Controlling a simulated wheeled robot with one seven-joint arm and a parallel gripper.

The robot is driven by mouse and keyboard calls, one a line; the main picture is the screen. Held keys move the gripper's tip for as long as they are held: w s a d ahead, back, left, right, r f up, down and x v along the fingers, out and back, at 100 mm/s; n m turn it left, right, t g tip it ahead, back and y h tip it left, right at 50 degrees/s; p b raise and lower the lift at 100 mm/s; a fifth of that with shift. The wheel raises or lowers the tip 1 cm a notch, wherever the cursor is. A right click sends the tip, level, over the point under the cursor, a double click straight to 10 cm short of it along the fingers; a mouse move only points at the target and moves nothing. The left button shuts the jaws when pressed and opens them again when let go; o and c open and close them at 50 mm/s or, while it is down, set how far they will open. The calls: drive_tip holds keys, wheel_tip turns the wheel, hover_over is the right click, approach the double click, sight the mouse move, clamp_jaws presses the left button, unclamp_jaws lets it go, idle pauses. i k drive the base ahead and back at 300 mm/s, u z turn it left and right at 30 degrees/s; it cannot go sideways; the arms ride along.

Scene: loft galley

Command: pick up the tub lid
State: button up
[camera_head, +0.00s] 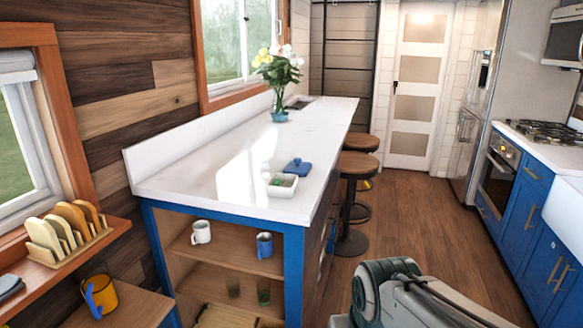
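The tub lid (297,167) looks like a small blue slab. It lies on the white counter (225,165), toward its near end. A small white open tub (282,187) stands on the counter just in front of the lid, close to the counter's right edge. It has something greenish inside, too small to tell. The lid lies behind the tub, apart from it or nearly touching; I cannot tell which. Part of my own arm shows at the bottom, right of the counter. My gripper's fingers are not in view.
A flower vase (279,108) stands farther back on the counter. Round stools (357,165) line its right side. Open shelves below hold a white mug (201,232) and a blue mug (264,245). Wooden floor (430,235) lies clear between the counter and the blue cabinets (521,212).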

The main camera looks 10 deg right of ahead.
sight(297, 166)
drive_tip(key=u, duration=0.1)
drive_tip(key=i, duration=1)
drive_tip(key=u, duration=0.25)
